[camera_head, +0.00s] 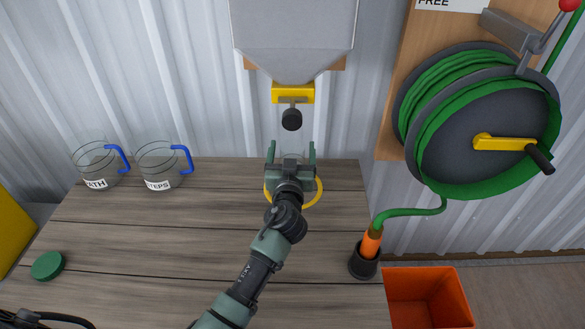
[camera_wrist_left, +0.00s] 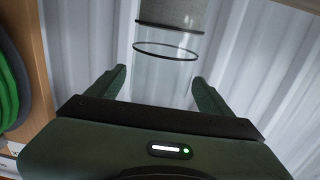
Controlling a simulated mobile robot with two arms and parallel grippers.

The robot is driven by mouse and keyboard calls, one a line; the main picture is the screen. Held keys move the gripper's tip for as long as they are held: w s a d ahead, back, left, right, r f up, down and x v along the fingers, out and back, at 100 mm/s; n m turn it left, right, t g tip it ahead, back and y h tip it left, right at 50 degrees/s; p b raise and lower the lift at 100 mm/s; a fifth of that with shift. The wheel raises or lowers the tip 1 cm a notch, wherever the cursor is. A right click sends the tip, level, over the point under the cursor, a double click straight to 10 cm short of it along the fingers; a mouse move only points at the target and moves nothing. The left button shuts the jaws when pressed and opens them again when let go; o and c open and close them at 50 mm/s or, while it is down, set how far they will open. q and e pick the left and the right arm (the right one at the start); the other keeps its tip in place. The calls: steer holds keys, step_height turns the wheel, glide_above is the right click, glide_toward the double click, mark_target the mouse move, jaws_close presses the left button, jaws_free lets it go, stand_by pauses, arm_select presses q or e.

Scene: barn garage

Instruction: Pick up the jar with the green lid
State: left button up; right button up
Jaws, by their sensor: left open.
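My left gripper (camera_head: 291,152) is open over the back of the wooden table, below a grey hopper. A clear glass vessel with a dark ring line and a grey part (camera_wrist_left: 172,14) shows in the left wrist view, in line with the gap between my open fingers (camera_wrist_left: 158,78); I cannot tell if they reach around it. In the head view it is faint and mostly hidden by the gripper. No green lid shows on it. A green round lid (camera_head: 48,266) is at the table's left; I see no jar body under it. My right gripper is not in view.
Two glass mugs with blue handles (camera_head: 97,165) (camera_head: 160,166) stand at the back left. The hopper (camera_head: 294,35) has a yellow outlet (camera_head: 292,93) and a black knob (camera_head: 291,120). A yellow ring (camera_head: 317,190) lies under my gripper. A black holder (camera_head: 363,262) and orange bin (camera_head: 430,298) are right.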

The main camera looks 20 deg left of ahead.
arm_select(q)
steer(key=shift+x, duration=1.5)
steer(key=shift+r, duration=0.15)
jaws_close()
